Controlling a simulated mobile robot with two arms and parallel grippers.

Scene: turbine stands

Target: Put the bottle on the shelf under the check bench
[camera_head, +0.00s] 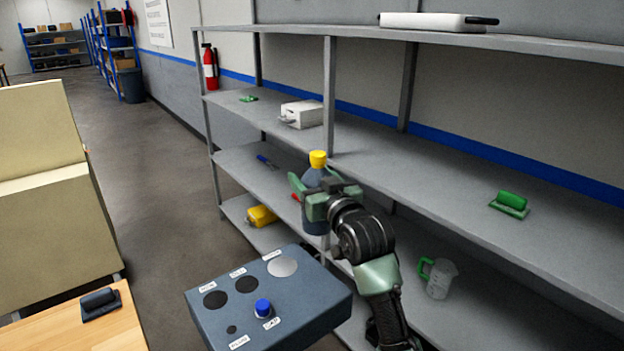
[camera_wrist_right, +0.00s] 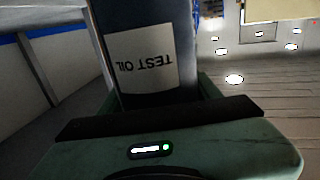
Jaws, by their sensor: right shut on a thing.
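The bottle (camera_head: 314,178) is dark blue with a yellow cap and stands about upright in my right gripper (camera_head: 318,198). The gripper is shut around its body, in front of the left part of a grey shelf unit (camera_head: 440,120). In the right wrist view the bottle (camera_wrist_right: 150,25) fills the space between the fingers, and its white label reads TEST OIL upside down. Its lower part is partly hidden by the gripper in the head view. I cannot tell whether the bottle touches a shelf. My left gripper is out of view.
A blue-grey box with a blue knob (camera_head: 263,307) is in front. A wooden surface (camera_head: 75,330) is at lower left. The aisle floor is clear.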

